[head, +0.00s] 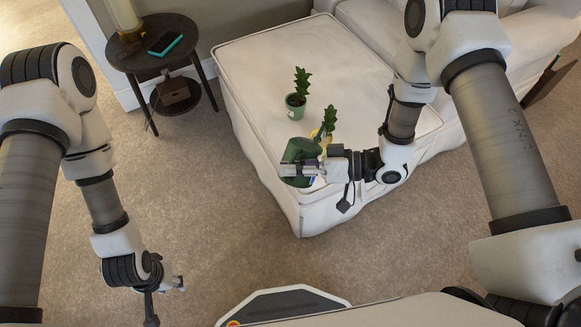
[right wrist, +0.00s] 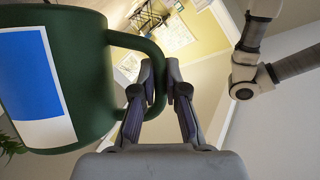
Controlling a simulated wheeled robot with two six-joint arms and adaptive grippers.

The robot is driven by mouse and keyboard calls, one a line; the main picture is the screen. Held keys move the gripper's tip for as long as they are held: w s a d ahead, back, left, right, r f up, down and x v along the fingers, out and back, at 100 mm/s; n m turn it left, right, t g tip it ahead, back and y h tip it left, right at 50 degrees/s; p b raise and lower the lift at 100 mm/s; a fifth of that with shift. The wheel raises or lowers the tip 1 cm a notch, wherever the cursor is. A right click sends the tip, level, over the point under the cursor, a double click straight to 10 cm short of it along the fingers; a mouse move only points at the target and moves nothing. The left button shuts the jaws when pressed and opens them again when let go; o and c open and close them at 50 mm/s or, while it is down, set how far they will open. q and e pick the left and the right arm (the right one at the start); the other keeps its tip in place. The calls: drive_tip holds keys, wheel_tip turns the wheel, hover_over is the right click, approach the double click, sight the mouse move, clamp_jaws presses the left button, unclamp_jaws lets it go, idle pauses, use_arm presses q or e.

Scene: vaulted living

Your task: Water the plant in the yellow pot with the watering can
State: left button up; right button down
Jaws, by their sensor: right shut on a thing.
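The dark green watering can (head: 300,150) is at the front of the white ottoman (head: 262,75). In the right wrist view the can (right wrist: 85,90) fills the left side, with a blue and white label. My right gripper (head: 290,170) is shut on its handle (right wrist: 135,40). The yellow pot (head: 322,141) with a leafy plant (head: 329,120) stands just behind the can, partly hidden by it and the gripper. I cannot tell whether they touch. My left gripper (head: 176,283) is low over the carpet, away from the ottoman; its fingers are too small to judge.
A green pot (head: 296,104) with a similar plant stands behind the yellow pot on the ottoman. A round dark side table (head: 182,32) stands at the back left with a teal-topped item (head: 165,44). The carpet (head: 200,215) between is clear.

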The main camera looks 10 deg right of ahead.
sight(295, 155)
drive_tip(key=shift+m+y, duration=0.4)
drive_tip(key=shift+m, duration=0.3)
drive_tip(key=shift+w+d+r+p, duration=0.25)
drive_tip(key=shift+r+p, duration=0.15)
drive_tip(key=shift+r, duration=0.2)
drive_tip(key=shift+w+d+r+p, duration=0.1)
drive_tip(key=shift+w+r+p, duration=0.25)
drive_tip(key=shift+r, duration=0.3)
drive_tip(key=shift+w+d+r+p, duration=0.2)
drive_tip(key=shift+r+p, duration=0.25)
drive_tip(key=shift+r, duration=0.15)
drive_tip(key=s+a+f+n+t+h+b, duration=0.1)
drive_tip(key=s+f+n+b, duration=0.15)
drive_tip(key=f+b, duration=0.4)
drive_tip(key=s+a+f+n+h+b, duration=0.1)
drive_tip(key=a+f+n+h+b, duration=0.15)
drive_tip(key=f+b, duration=0.35)
drive_tip(key=s, duration=0.1)
drive_tip(key=s+n, duration=0.1)
drive_tip(key=s+a+r+n+t+p, duration=0.1)
